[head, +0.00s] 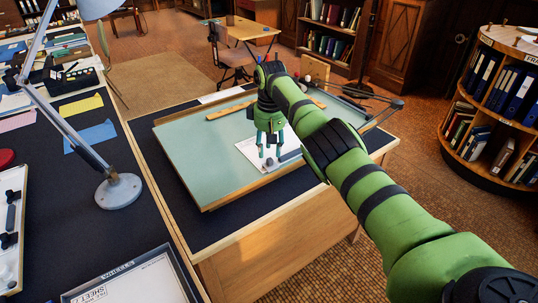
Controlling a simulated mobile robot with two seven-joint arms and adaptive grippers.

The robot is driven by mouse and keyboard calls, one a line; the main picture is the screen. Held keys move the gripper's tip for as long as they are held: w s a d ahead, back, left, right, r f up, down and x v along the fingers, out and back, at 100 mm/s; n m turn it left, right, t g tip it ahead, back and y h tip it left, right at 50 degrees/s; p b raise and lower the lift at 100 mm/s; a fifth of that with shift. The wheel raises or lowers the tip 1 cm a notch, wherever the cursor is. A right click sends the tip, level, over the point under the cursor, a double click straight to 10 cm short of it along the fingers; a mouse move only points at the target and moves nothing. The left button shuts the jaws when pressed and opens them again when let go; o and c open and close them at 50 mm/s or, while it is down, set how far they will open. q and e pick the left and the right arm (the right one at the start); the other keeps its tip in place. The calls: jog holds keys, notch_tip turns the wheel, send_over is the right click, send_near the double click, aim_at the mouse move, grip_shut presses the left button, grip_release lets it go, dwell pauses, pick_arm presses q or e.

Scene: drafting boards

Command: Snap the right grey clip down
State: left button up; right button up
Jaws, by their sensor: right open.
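A pale green drafting board (200,150) with a wooden edge lies on the desk in the head view. A white sheet (249,150) lies on it, partly hidden by my right gripper. A small grey piece (290,156), which looks like the right grey clip, sits by the sheet's near right part. It is too small to tell whether it is up or down. My right gripper (270,150) is open and points down over the sheet, just left of this piece. Whether it touches anything is unclear. My left gripper is out of view.
A wooden ruler (228,111) lies along the board's far part. A dark jointed drafting arm (380,106) reaches past the board's right side. A grey desk lamp (118,190) stands on the left desk. The board's left half is bare.

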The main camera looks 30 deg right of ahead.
aim_at(269, 159)
notch_tip(269, 159, up, 8)
jog(key=shift+r, duration=0.25)
jog(key=shift+s, duration=0.1)
dwell(0.4)
